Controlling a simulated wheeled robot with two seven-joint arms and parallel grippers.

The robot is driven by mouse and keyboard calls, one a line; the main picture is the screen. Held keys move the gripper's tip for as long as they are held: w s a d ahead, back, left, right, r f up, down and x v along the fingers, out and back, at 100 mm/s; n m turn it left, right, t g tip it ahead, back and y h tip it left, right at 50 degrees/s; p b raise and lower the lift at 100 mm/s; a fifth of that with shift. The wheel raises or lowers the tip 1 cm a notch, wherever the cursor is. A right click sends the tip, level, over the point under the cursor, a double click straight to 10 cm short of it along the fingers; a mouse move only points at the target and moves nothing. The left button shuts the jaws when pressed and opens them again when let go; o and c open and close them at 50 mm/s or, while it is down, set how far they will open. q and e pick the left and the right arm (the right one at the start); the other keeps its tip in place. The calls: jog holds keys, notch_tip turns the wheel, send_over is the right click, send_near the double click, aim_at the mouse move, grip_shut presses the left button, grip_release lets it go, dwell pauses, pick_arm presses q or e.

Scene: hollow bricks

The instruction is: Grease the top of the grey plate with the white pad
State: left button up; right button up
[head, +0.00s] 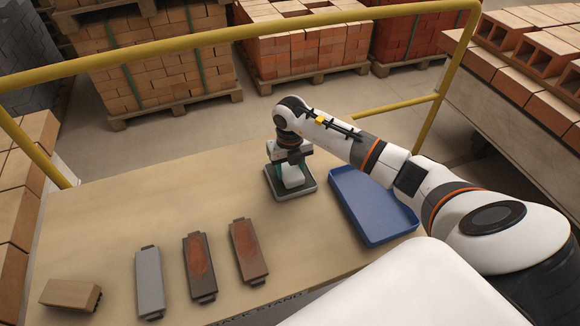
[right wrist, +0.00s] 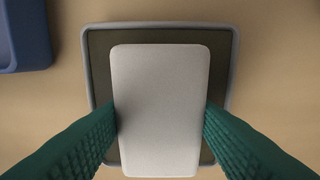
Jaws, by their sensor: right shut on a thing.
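The grey plate (head: 149,282) lies on the table at the front left, with a small tab at each end and a plain top. My right gripper (head: 291,168) is at the middle of the table, pointing down. Its green fingers (right wrist: 160,128) are shut on the white pad (right wrist: 160,105), one on each long side. The pad also shows in the head view (head: 292,178). It is over a square grey-rimmed tray (right wrist: 232,60) with a dark inside; I cannot tell whether it touches the bottom. My left gripper is not in view.
Two brown plates with reddish tops (head: 199,266) (head: 248,250) lie right of the grey plate. A tan brick (head: 70,294) lies at the far left. A blue tray (head: 372,205) is right of the gripper. A yellow rail (head: 240,32) runs behind the table.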

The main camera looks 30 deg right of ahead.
aim_at(288, 170)
jog(key=shift+r+p, duration=2.35)
jog(key=shift+r, duration=1.1)
jog(key=shift+a+r+n, duration=0.35)
jog(key=shift+n, duration=0.35)
jog(key=s+a+r+m, duration=0.5)
jog(key=s+a+m, duration=0.1)
jog(key=m, duration=1.1)
jog(key=s+a+r+m, duration=0.6)
jog(key=s+a+m, duration=0.1)
jog(key=m, duration=1)
jog(key=shift+s+r+m, duration=0.2)
jog(key=shift+s+m, duration=0.1)
jog(key=shift+s, duration=0.6)
